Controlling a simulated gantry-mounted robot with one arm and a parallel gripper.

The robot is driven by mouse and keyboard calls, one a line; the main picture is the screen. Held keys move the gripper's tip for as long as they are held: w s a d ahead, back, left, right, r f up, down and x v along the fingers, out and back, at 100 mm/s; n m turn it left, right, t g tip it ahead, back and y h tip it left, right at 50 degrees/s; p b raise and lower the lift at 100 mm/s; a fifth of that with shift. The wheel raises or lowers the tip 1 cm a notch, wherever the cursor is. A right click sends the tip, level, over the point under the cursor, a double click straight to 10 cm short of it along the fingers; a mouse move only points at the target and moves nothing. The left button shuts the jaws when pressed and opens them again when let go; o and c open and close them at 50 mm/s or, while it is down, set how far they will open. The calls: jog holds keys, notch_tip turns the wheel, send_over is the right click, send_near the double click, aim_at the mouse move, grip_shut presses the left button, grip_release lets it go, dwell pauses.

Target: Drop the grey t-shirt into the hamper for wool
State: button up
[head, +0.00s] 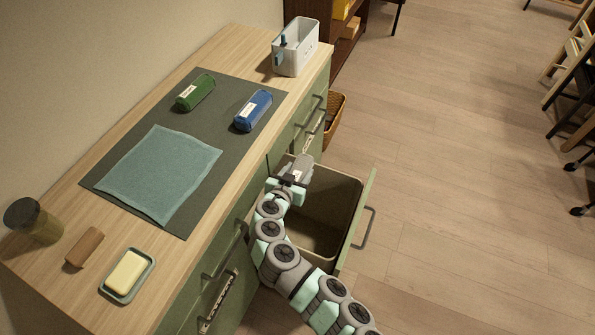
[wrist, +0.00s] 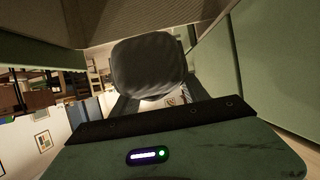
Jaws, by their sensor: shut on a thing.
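My gripper (head: 297,177) is shut on the grey t-shirt (head: 303,163), a small rolled bundle. It holds the bundle over the far end of an open pull-out hamper (head: 325,236), near the cabinet side. In the wrist view the grey t-shirt (wrist: 148,66) sits dark and rounded between the fingers of my gripper (wrist: 155,98). The hamper's olive-beige inside shows, and the part of its floor in sight looks bare. My arm hides part of the hamper. I cannot read any label that tells which hamper is for wool.
On the counter's dark mat (head: 231,99) lie a green roll (head: 196,93), a blue roll (head: 253,111) and a flat teal cloth (head: 158,172). A white bin (head: 296,47), a jar (head: 33,221), a brown block (head: 85,248) and a soap dish (head: 128,276) stand around it. A wicker basket (head: 334,117) is beyond the cabinet.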

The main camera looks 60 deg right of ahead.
jog(key=shift+f+b, duration=0.9)
jog(key=shift+f, duration=1.35)
jog(key=o, duration=1.6)
jog(key=p+v, duration=0.1)
jog(key=v, duration=0.9)
jog(key=shift+a+r+p, duration=0.2)
jog(key=shift+a+p, duration=0.15)
jog(key=shift+r, duration=0.1)
